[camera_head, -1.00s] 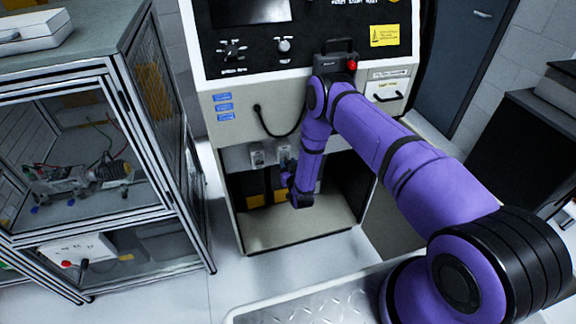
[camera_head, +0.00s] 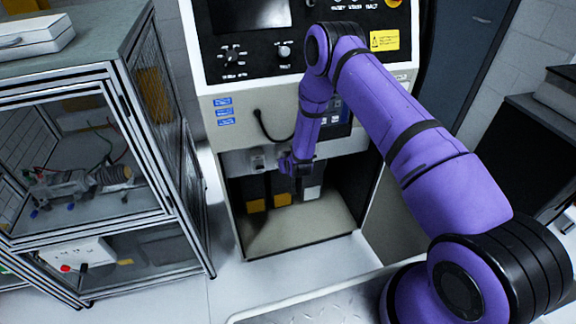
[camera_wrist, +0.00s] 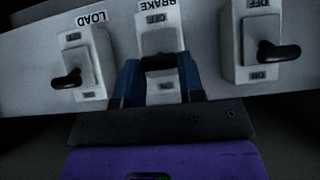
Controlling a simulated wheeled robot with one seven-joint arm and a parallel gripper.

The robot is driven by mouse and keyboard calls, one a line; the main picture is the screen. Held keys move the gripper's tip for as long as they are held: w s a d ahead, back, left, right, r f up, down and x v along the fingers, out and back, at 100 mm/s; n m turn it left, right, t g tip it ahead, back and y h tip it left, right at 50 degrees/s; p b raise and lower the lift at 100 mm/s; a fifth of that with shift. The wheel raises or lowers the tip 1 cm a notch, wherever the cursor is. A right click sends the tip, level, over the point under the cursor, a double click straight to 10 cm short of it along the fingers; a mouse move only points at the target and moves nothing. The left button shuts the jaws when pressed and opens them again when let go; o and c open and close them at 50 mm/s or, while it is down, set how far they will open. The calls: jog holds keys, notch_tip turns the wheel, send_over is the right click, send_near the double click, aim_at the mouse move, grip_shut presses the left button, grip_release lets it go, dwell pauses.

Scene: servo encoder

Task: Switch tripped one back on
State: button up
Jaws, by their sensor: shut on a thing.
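The wrist view shows three white switches in a row on a pale panel, with ON and OFF marks and black levers. The left one, labelled LOAD (camera_wrist: 82,62), and the right one (camera_wrist: 252,40) have levers pointing toward the lower end. The middle one, labelled BRAKE (camera_wrist: 158,38), has its lever between the blue fingers of my gripper (camera_wrist: 160,72), which is shut on it. I cannot tell its exact lever position. In the head view my gripper (camera_head: 292,166) is at the cabinet's switch strip, beside one visible switch (camera_head: 257,160); my arm hides part of the strip.
The cabinet (camera_head: 240,105) has dials and a screen above and an open recess below the strip. A black cable (camera_head: 262,125) hangs left of my arm. A glass-sided rack (camera_head: 170,215) stands left. Grey floor (camera_head: 235,285) is free in front.

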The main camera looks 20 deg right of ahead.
jog(key=shift+r+g, duration=0.15)
jog(key=shift+g, duration=0.25)
jog(key=shift+w, duration=0.1)
jog(key=o, duration=0.9)
jog(key=shift+o, duration=0.2)
jog(key=v, duration=1.1)
